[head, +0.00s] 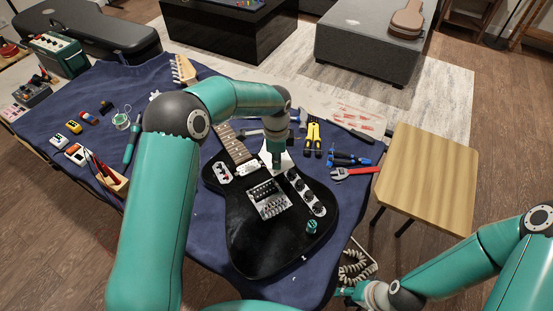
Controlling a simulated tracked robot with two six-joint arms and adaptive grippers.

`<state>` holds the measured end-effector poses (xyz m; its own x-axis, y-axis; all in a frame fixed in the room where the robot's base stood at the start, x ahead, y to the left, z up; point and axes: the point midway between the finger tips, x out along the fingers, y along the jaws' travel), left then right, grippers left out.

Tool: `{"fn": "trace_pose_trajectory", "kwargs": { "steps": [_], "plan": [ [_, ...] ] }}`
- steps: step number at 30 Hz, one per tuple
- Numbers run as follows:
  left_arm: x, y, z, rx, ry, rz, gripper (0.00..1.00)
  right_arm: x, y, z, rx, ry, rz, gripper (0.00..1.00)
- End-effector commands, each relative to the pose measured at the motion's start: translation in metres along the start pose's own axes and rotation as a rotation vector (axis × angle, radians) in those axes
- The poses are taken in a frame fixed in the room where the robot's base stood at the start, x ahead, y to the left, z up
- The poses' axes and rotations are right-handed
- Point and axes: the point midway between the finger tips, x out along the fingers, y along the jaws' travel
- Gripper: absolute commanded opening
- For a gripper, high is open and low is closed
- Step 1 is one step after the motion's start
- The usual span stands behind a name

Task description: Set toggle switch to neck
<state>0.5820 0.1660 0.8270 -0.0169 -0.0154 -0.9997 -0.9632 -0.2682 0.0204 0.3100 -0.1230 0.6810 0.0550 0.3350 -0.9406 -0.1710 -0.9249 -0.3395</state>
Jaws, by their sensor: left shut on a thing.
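The black guitar (250,235) lies face up on the blue mat, its neck (232,145) pointing up and left. A small white plate with dark and red marks (221,172) sits left of the neck's end. My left gripper (276,165) points down over the white pickguard between the neck and the control plate. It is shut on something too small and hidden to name. I cannot make out the toggle switch for sure. My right gripper (344,292) is low at the right, away from the guitar; its jaws are unclear.
Small pedals (74,153) stand at the left. A coiled cable (358,267) lies near my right gripper. A wooden stool (430,180) stands right.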

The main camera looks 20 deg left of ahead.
Motion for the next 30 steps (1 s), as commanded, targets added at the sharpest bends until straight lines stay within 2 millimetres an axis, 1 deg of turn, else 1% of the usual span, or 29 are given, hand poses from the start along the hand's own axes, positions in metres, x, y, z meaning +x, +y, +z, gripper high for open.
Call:
{"fn": "trace_pose_trajectory", "kwargs": {
  "steps": [1, 4, 14, 15, 17, 18, 19, 27, 30],
  "plan": [
    [-0.0032, -0.0015, 0.0008, -0.004, 0.014, 0.022, 0.0, -0.0082, -0.0029, 0.0, 0.0, 0.0, 0.0, 0.4],
    [-0.0031, -0.003, 0.0013, -0.003, 0.044, 0.064, 0.0, -0.015, -0.0054, -0.0001, 0.0, 0.001, 0.0, 0.4],
    [-0.001, -0.0034, 0.0009, 0.001, 0.06, 0.081, 0.0, -0.0141, -0.0051, 0.0, 0.0, 0.0, 0.0, 0.4],
    [-0.001, -0.0034, 0.0008, 0.001, 0.06, 0.08, 0.16, -0.0141, -0.0051, 0.0, 0.0, 0.0, 0.0, 0.4],
    [-0.001, -0.0034, 0.0008, 0.001, 0.059, 0.08, 0.26, -0.0141, -0.0051, 0.0, 0.0, 0.0, 0.0, 0.4],
    [-0.001, -0.0033, 0.0008, 0.002, 0.059, 0.081, 0.32, -0.0141, -0.0051, 0.0, 0.0, 0.0, 0.0, 0.4],
    [-0.0009, -0.0033, 0.0007, 0.002, 0.059, 0.081, 0.35, -0.014, -0.0051, 0.0, 0.0, 0.0, 0.0, 0.4],
    [-0.0009, -0.0029, 0.0007, 0.002, 0.058, 0.082, 0.35, -0.0141, -0.0051, 0.0, 0.0, 0.0, 0.0, 0.4],
    [-0.0046, -0.0036, 0.0007, 0.002, 0.059, 0.081, 0.35, -0.0146, -0.0052, -0.0001, 0.0, 0.0, 0.0, 0.4]
  ]
}}
